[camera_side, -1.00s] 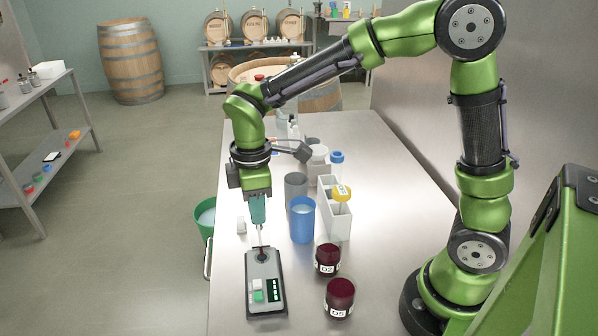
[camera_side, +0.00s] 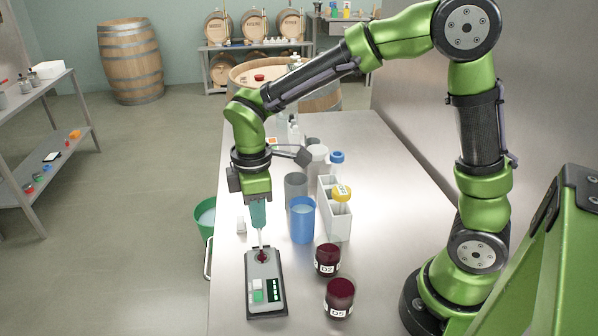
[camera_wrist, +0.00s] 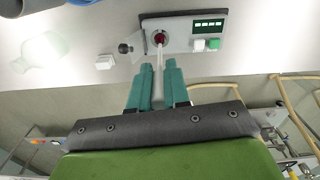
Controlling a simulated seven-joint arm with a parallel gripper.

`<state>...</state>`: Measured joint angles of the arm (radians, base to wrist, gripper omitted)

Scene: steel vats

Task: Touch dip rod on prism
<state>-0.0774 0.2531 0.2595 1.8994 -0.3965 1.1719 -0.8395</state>
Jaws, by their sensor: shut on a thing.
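My gripper (camera_side: 259,221) has teal fingers shut on a thin pale dip rod (camera_side: 261,240), which points down. In the wrist view the gripper (camera_wrist: 158,68) holds the rod (camera_wrist: 159,52) between its fingers, with its tip over the dark red prism (camera_wrist: 159,38). The prism (camera_side: 262,257) is a small round spot at the far end of the grey meter (camera_side: 263,276), which has a green display and white and green buttons. The rod's tip is at the prism; I cannot tell for sure whether they touch. The meter's flap (camera_wrist: 126,48) stands open beside the prism.
Jars D2 (camera_side: 327,259) and D5 (camera_side: 339,298) of dark red liquid stand right of the meter. A blue cup (camera_side: 302,221), a grey cup (camera_side: 296,187) and a white rack (camera_side: 334,215) stand behind. A green bucket (camera_side: 205,219) is at the table's left edge.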

